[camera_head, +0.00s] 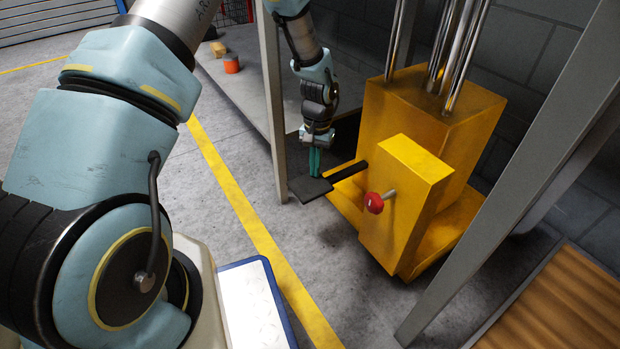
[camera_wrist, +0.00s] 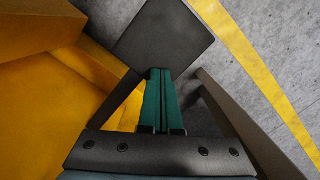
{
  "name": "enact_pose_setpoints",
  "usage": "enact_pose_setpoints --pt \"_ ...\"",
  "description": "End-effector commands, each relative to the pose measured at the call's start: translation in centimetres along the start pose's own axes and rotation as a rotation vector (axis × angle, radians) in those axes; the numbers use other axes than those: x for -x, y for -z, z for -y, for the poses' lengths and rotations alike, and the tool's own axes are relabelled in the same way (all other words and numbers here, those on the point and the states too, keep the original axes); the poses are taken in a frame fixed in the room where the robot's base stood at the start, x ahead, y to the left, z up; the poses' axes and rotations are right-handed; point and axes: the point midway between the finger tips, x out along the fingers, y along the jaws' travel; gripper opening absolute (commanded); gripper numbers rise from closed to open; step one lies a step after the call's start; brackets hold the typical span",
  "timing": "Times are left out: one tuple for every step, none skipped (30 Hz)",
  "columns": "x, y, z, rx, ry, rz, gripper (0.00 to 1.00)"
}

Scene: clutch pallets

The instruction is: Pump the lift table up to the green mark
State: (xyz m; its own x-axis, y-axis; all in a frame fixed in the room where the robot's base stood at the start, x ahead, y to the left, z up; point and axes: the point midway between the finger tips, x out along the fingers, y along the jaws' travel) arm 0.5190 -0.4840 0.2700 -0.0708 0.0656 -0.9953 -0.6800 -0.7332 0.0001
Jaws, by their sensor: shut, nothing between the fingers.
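The yellow lift table base (camera_head: 430,125) stands in the middle right of the head view, with bright metal columns rising from it. A black foot pedal (camera_head: 309,188) sticks out from its left side on a dark arm. A red knob (camera_head: 374,203) is on the front box. My gripper (camera_head: 314,172) is shut and empty, pointing down at the pedal. In the wrist view the pedal (camera_wrist: 165,38) lies just past the green fingertips (camera_wrist: 161,72); I cannot tell if they touch. The table top and the green mark are not in view.
A grey post (camera_head: 272,100) stands just left of my gripper, and a slanted grey beam (camera_head: 520,180) crosses on the right. Wooden slats (camera_head: 565,310) lie at the lower right. The floor along the yellow line (camera_head: 240,195) is clear.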

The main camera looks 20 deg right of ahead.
Motion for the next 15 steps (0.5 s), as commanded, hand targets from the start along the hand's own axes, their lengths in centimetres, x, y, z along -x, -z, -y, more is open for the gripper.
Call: enact_pose_setpoints --pt "1.7 0.1 0.0 0.0 0.0 -0.003 0.0" --pt "2.3 0.0 0.0 -0.001 0.0 -0.003 0.0" --pt "3.2 0.0 0.0 -0.002 0.001 -0.002 0.0" --pt "3.7 0.0 0.0 -0.002 0.001 -0.002 0.0" --pt "4.2 0.0 0.0 -0.002 0.0 -0.001 0.0" --pt "4.9 0.0 0.0 -0.001 0.0 -0.001 0.0" --pt "5.4 -0.1 0.0 -0.001 0.0 -0.001 0.0" --pt "5.8 -0.1 0.0 0.0 0.0 0.0 0.0" --pt "6.2 -0.1 0.0 -0.001 0.0 0.001 0.0" --pt "6.5 -0.1 0.0 -0.001 0.0 0.001 0.0" --pt "6.8 -0.1 0.0 -0.001 0.0 0.001 0.0" --pt "7.0 -0.1 0.0 -0.001 0.0 0.001 0.0" --pt "7.2 -0.1 0.0 -0.002 0.001 0.002 0.0" --pt "7.3 -0.1 0.0 -0.002 0.001 0.002 0.0" --pt "7.4 -0.1 0.0 -0.002 0.001 0.003 0.0"
